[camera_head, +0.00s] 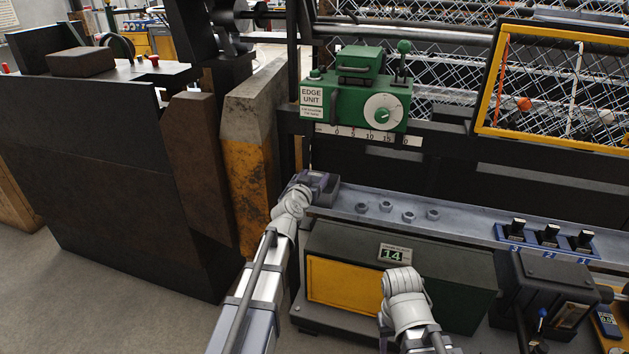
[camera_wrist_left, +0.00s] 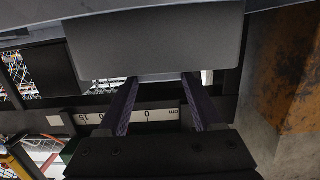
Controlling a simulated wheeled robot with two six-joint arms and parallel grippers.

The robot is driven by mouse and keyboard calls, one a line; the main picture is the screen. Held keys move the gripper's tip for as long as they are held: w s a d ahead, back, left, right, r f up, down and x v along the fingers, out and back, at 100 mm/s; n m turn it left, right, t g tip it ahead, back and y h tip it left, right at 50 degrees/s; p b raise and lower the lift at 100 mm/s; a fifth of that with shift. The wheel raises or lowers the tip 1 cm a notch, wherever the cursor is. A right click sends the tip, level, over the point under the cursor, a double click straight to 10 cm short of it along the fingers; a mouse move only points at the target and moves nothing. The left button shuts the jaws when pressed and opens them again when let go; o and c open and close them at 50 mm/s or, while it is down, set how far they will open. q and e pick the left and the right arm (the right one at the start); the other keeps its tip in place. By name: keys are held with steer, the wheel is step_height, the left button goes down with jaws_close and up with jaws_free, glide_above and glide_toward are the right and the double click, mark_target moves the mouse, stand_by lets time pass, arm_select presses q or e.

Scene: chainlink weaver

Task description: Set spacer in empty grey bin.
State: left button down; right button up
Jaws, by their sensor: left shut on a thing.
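My left gripper (camera_head: 316,181) is at the left end of the long grey ledge, at a dark grey bin (camera_head: 324,199). Its two purple fingers also show in the left wrist view (camera_wrist_left: 160,88), apart and pointing to the bin's wall (camera_wrist_left: 155,40). That wall hides the fingertips. The bin's floor is hidden.
Several small grey nut-like pieces (camera_head: 386,206) lie on the ledge (camera_head: 470,223) right of the bin. A green edge unit (camera_head: 355,95) stands behind. Blue-based switches (camera_head: 548,238) are farther right. A rusty yellow post (camera_head: 250,160) stands close left.

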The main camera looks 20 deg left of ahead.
arm_select(q)
steer(key=shift+f+b, duration=0.55)
steer(key=shift+b, duration=0.05)
steer(key=shift+c, duration=0.2)
jaws_free()
